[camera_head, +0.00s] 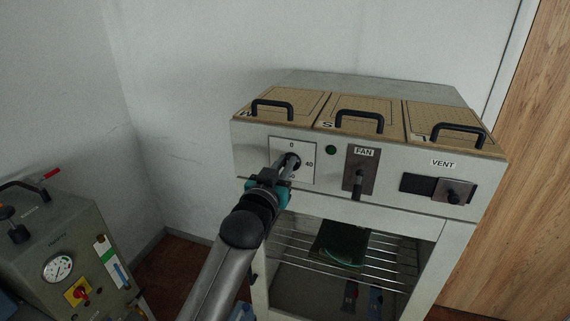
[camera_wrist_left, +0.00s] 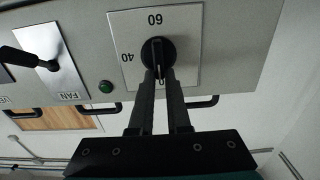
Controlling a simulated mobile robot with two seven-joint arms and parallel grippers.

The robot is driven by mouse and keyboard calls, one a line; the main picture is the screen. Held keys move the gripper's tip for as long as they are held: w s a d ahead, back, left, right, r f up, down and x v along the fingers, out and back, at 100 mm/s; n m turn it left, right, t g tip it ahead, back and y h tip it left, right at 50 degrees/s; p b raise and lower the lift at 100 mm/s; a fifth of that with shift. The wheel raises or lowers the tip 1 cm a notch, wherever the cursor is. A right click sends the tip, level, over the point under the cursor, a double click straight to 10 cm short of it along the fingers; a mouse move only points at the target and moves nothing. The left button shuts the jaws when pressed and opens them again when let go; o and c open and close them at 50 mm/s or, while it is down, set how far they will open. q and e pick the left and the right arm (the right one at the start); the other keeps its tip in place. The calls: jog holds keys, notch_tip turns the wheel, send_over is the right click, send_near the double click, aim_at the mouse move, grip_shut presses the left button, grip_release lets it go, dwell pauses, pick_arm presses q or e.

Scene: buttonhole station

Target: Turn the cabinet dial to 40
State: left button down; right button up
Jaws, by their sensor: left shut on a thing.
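The cabinet dial is a round black knob (camera_wrist_left: 158,52) on a pale square plate (camera_head: 309,172) at the cabinet's upper left front. In the head view, the plate reads 0 at the top and 40 at the right; the bottom mark is mostly hidden by my gripper. The left wrist view shows the plate turned over, with 60 at the top, 40 at the left and 0 at the bottom. My left gripper (camera_head: 285,165) is shut on the knob, its fingers reaching it from the 0 side in the wrist view. My right gripper is out of view.
A green lamp (camera_head: 331,150), a FAN lever (camera_head: 358,182) and a VENT slider (camera_head: 453,191) sit right of the dial. Black-handled lids (camera_head: 362,118) lie on top. Below is an open bay with wire racks (camera_head: 385,254). A grey gauge unit (camera_head: 52,240) stands at left.

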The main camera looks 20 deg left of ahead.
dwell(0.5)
pick_arm(q)
jog(key=m+p, duration=0.1)
jog(key=m, duration=0.3)
jog(key=d+m+p, duration=0.1)
jog(key=m+p, duration=0.1)
jog(key=m, duration=0.3)
jog(key=d+f+m+p, duration=0.1)
jog(key=m, duration=0.3)
jog(key=shift+f+p, duration=0.1)
jog(key=shift+p, duration=0.25)
jog(key=shift+f+m, duration=0.2)
jog(key=shift+m, duration=1)
jog(key=shift+f+m, duration=0.15)
jog(key=shift+m, duration=1.05)
jog(key=c, duration=0.9)
grip_release()
